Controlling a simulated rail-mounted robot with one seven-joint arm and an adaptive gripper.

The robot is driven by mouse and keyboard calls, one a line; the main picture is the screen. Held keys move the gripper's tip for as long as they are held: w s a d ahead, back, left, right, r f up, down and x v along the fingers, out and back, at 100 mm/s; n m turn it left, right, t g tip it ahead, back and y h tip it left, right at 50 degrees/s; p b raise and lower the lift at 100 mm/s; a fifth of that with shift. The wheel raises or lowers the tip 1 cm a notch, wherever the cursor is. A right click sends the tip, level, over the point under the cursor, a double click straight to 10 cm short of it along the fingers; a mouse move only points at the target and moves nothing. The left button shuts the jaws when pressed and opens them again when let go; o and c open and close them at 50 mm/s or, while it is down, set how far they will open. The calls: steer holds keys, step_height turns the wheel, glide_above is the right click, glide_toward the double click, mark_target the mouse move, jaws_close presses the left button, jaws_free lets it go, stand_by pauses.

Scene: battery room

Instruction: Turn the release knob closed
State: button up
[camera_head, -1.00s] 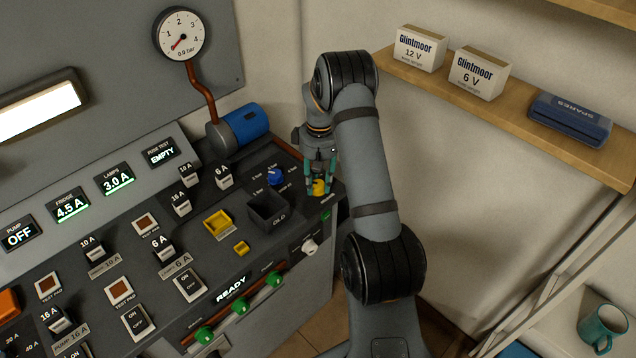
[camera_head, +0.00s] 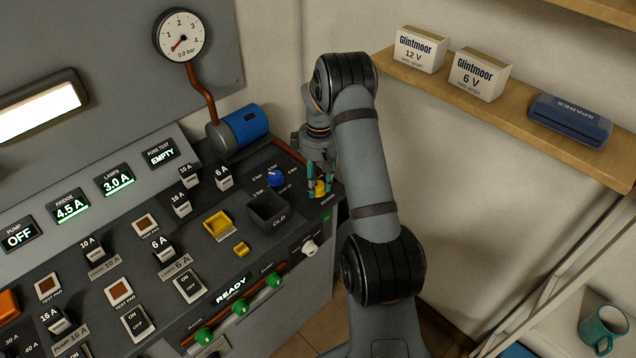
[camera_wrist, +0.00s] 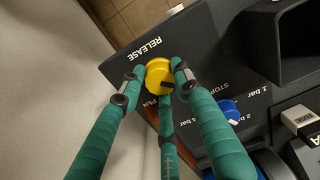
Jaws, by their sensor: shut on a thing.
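The release knob (camera_wrist: 159,74) is yellow with a dark pointer mark. It sits near the panel's edge beside the RELEASE lettering (camera_wrist: 145,47). My gripper (camera_wrist: 157,80) has its green fingers shut around the knob. In the head view my gripper (camera_head: 318,188) is at the panel's right corner, and the yellow knob (camera_head: 320,187) shows between the fingers. The contact at the fingertips is partly hidden there. The pressure gauge (camera_head: 182,34) reads 0.0 bar.
A blue knob (camera_head: 275,177) with bar markings is close to the left of my gripper. A wall shelf (camera_head: 500,112) with boxes is at right.

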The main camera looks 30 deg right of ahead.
mark_target(318, 183)
steer(key=o, duration=1.1)
steer(key=shift+o, duration=0.2)
step_height(318, 183, up, 12)
steer(key=shift+w+d, duration=0.1)
step_height(318, 183, down, 12)
steer(key=shift+f, duration=0.1)
stand_by(0.5)
steer(key=shift+r, duration=0.2)
